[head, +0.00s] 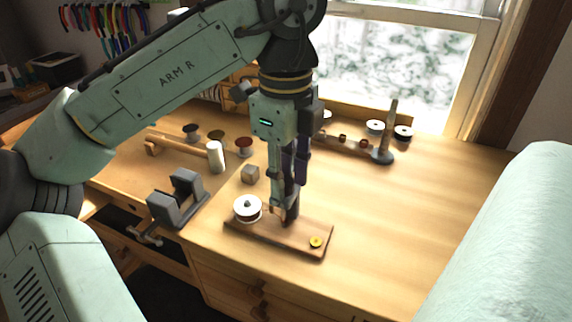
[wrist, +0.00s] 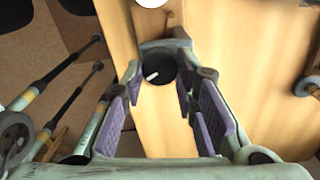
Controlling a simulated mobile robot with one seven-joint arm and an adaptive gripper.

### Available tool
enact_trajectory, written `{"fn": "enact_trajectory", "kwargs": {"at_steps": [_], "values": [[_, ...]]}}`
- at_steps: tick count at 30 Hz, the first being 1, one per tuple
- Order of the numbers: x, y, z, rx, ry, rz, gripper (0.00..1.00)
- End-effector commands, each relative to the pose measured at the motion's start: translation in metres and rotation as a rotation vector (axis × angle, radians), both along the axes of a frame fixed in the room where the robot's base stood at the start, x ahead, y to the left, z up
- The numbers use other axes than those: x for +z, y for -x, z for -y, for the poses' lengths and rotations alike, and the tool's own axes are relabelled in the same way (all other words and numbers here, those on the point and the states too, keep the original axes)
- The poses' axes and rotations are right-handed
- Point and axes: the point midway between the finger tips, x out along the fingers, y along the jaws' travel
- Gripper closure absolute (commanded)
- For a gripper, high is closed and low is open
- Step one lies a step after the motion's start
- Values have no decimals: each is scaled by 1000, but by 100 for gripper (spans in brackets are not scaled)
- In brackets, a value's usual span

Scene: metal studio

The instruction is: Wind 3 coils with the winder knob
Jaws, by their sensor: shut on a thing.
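The winder is a wooden board (head: 262,236) near the front edge of the bench. A white-flanged spool (head: 247,208) with brown winding sits at its left end. A small yellow disc (head: 316,242) sits at its right end. My gripper (head: 285,213) points down over the middle of the board. In the wrist view the round black winder knob (wrist: 157,68), with a white mark on top, lies between the fingertips of my gripper (wrist: 160,72), which is shut on it. In the head view my fingers mostly hide the knob.
A grey vise (head: 176,203) stands left of the board, and a small wooden block (head: 250,174) lies behind it. A white cylinder (head: 216,157) and several spools (head: 244,146) stand further back. A dark-based post (head: 386,140) is at the back right. The bench's right side is clear.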

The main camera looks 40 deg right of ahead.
Motion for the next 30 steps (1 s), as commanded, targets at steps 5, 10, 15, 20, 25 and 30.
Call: {"fn": "enact_trajectory", "kwargs": {"at_steps": [5, 10, 15, 20, 25, 30], "values": [[-1, 0, -1, -167, -2, 0, 100], [-1, 0, -2, -328, -2, 0, 100], [-1, 0, -2, -490, -2, 0, 100], [-1, 0, -3, -639, -2, 0, 100], [-1, 0, -3, -786, -2, -1, 100], [-1, -1, -4, -908, -2, -1, 100]]}}
